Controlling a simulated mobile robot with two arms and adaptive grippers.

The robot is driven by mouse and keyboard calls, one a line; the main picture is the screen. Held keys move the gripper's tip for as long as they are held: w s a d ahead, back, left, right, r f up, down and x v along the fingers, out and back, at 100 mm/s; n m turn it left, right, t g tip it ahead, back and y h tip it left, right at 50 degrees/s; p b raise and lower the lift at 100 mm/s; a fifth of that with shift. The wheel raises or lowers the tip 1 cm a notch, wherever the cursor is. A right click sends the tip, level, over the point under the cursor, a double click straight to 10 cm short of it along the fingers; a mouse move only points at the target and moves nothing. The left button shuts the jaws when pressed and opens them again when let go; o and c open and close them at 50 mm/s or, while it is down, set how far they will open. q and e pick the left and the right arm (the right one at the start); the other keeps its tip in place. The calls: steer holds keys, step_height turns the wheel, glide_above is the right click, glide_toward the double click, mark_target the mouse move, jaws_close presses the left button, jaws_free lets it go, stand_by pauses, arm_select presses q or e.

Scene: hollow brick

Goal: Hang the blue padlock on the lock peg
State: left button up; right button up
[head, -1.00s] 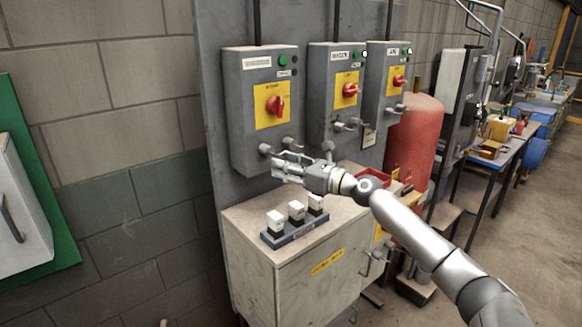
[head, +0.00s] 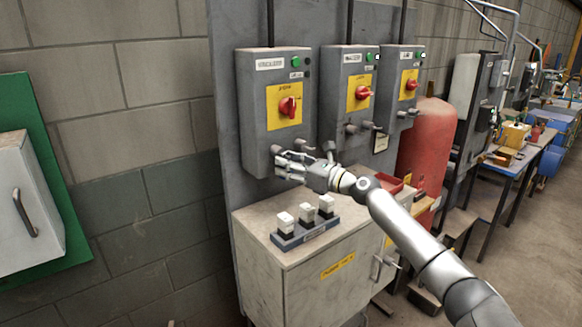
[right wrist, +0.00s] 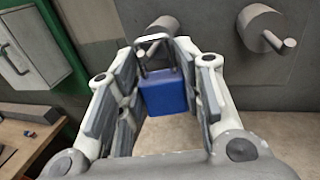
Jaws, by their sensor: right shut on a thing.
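My right gripper (head: 290,165) is at the lower edge of the left grey switch box (head: 262,130). In the right wrist view its fingers (right wrist: 158,95) are shut on the blue padlock (right wrist: 165,92), which hangs upright with its metal shackle (right wrist: 150,42) on top. The padlock is hidden by the hand in the head view. The shackle overlaps a grey peg (right wrist: 164,24) just behind it. I cannot tell whether it is around the peg or only in front. That box's left peg also shows in the head view (head: 276,150). My left gripper is out of view.
A second peg (right wrist: 262,26) sits to the right. Below the hand is a cabinet (head: 300,278) carrying a dark rack (head: 306,234) with several white-topped blocks. Two more switch boxes and a red tank (head: 424,150) stand to the right.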

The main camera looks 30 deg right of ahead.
steer(key=shift+a+f, duration=0.15)
steer(key=o, duration=1.1)
steer(key=shift+w+a, duration=0.1)
steer(key=shift+w, duration=0.1)
steer(key=shift+o, duration=0.2)
steer(key=v, duration=1.2)
